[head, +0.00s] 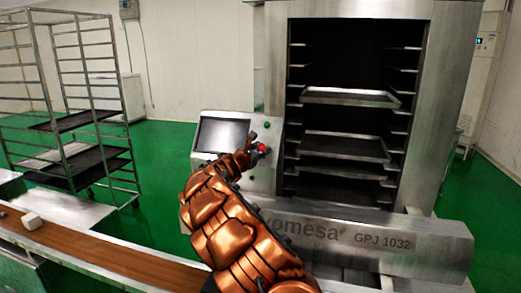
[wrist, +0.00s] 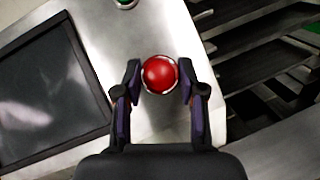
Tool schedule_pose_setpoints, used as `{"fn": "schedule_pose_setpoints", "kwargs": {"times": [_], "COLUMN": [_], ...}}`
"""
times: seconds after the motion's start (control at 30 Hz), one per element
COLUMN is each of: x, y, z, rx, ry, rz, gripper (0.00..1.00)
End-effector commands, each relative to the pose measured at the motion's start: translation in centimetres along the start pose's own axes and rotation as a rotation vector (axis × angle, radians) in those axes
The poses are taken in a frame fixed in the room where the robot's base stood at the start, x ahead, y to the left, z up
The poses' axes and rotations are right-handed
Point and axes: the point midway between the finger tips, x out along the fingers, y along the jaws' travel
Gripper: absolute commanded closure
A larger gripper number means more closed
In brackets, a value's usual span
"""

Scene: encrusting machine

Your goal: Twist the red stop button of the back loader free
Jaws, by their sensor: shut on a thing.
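The red stop button (wrist: 160,74) sits on the sloped metal control panel (head: 262,178) of the back loader (head: 360,230). In the wrist view it lies between the two fingertips of my gripper (wrist: 159,84), one finger on each side. My gripper is shut on the button. In the head view the red button (head: 262,148) shows at the tip of my gripper (head: 258,149), beside the screen. The button's base is partly hidden by the fingers in the head view.
A dark screen (head: 222,135) is left of the button, and a green button (head: 267,125) is above it. The loader's rack with trays (head: 345,147) stands to the right. A brown conveyor belt (head: 100,255) runs along the front left. A wheeled rack (head: 85,100) stands at the left.

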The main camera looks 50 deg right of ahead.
Motion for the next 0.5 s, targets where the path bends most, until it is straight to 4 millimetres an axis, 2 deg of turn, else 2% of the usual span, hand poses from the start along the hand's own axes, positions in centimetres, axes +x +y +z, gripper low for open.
{"fn": "schedule_pose_setpoints", "kwargs": {"times": [0.5], "x": [0.08], "y": [0.37], "z": [0.04], "rx": [0.321], "ry": [0.002], "rz": [-0.227], "gripper": [0.95]}}
